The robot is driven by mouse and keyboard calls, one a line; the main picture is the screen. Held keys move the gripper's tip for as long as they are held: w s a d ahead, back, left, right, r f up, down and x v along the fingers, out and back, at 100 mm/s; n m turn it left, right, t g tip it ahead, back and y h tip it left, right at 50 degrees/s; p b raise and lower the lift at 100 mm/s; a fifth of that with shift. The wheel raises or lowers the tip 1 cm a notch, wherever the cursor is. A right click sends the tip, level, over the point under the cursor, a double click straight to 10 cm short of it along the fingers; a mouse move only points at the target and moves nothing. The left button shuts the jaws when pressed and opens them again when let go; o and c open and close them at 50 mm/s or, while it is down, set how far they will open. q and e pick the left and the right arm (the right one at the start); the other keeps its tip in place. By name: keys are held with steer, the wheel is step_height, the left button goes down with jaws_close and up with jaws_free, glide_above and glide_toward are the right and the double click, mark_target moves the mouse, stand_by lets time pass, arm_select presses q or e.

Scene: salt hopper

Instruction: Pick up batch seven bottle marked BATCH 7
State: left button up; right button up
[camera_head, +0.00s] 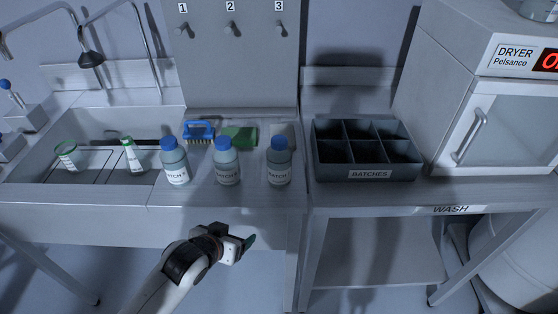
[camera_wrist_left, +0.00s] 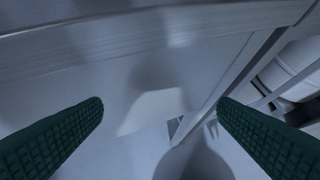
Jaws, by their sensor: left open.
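Three grey bottles with blue caps stand upright in a row on the bench: a left bottle (camera_head: 175,163), a middle bottle (camera_head: 226,163) and a right bottle (camera_head: 279,162). Each has a white label starting with BATCH; the numbers are too small to read surely, so I cannot tell which one is BATCH 7. My left gripper (camera_head: 247,243) is in front of the bench and below its top, apart from the bottles. In the left wrist view its green fingers (camera_wrist_left: 160,125) are wide apart with nothing between them. My right gripper is not in view.
A dark divided crate (camera_head: 369,174) marked BATCHES stands right of the bottles. Behind them lie a blue brush (camera_head: 199,131) and a green object (camera_head: 239,135). A sink (camera_head: 95,197) is at left, a dryer (camera_head: 500,120) at right. The bench's front edge lies between gripper and bottles.

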arm_select(q)
step_height(320, 180, up, 10)
steer(key=s+d+m+h, duration=0.1)
steer(key=s+d, duration=0.1)
steer(key=d, duration=0.1)
steer(key=m+t+h, duration=0.2)
steer(key=h, duration=0.1)
glide_toward(273, 158)
steer(key=p+x, duration=0.1)
steer(key=x, duration=0.6)
steer(key=shift+w+d+f, duration=0.15)
steer(key=shift+w+f, duration=0.1)
steer(key=shift+p+x, duration=0.8)
steer(key=shift+x, duration=1.85)
steer(key=shift+r, duration=0.1)
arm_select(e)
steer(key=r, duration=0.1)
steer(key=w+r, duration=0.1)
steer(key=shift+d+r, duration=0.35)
arm_select(q)
steer(key=shift+r, duration=0.1)
steer(key=c, duration=1.2)
